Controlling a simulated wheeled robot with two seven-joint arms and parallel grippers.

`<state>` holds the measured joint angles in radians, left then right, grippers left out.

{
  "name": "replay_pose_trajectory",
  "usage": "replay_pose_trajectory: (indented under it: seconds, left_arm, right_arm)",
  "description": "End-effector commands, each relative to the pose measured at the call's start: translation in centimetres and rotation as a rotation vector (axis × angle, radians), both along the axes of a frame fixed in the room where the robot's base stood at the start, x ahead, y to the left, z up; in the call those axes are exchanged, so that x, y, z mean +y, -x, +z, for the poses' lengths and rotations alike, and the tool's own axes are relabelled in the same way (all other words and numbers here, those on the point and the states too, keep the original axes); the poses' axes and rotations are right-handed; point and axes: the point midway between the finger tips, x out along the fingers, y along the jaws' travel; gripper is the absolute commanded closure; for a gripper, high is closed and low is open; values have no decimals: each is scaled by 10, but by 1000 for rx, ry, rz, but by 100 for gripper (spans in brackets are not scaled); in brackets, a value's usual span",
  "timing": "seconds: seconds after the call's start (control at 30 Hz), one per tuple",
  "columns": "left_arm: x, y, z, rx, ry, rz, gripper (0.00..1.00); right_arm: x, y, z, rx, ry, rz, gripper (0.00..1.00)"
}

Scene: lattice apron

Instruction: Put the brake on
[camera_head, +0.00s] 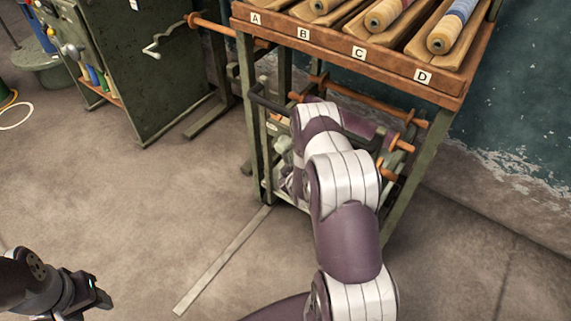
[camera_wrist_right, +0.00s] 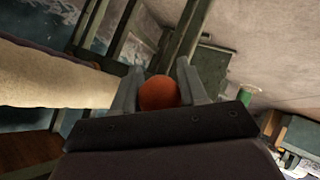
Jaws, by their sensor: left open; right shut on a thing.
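A round orange-red knob (camera_wrist_right: 158,94) sits between the two grey fingers of my right gripper (camera_wrist_right: 157,84) in the right wrist view. The gripper is shut on it. I cannot tell for sure whether this knob belongs to the brake. In the head view my right arm reaches into the green frame of the rack (camera_head: 250,135), and the arm hides the gripper and the knob. My left gripper (camera_head: 92,298) is at the lower left, open, empty and away from the rack.
The rack's wooden top (camera_head: 340,62), labelled A to D, carries several thread rolls (camera_head: 452,27). Orange-handled bars (camera_head: 375,108) cross the frame below. A green cabinet (camera_head: 150,80) with a crank stands at the left. A pale strip (camera_head: 222,262) lies on the otherwise open floor.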

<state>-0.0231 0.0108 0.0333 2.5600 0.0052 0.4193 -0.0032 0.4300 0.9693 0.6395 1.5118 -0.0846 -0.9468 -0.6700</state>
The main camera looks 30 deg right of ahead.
Motion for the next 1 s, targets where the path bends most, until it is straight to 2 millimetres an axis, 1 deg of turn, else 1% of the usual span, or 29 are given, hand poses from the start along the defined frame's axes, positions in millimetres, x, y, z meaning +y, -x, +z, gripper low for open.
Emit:
replay_pose_trajectory:
  seconds: [0.03, 0.13, 0.63, 0.67, 0.7, 0.73, 1.0]
  left_arm:
    - [0, 0, 4, 0, 0, 0, 52]
    - [0, 0, 6, 0, 0, 0, 52]
    - [0, 0, 6, 0, 0, 0, 52]
    - [0, 0, 6, 0, 0, 0, 52]
    - [0, 0, 6, 0, 0, 0, 52]
    - [0, 0, 6, 0, 0, 0, 52]
    - [0, 0, 7, 0, 0, 0, 52]
  right_arm:
    - [0, 2, 1, 14, 4, -1, 100]
    - [-1, 4, 1, 33, 11, 0, 100]
    - [-2, 6, 0, 49, 17, -3, 100]
    - [-2, 6, 0, 49, 17, -3, 48]
    - [-2, 6, 0, 49, 17, -3, 35]
    - [-2, 6, 0, 49, 17, -3, 34]
    - [-2, 6, 2, 45, 17, -1, 34]
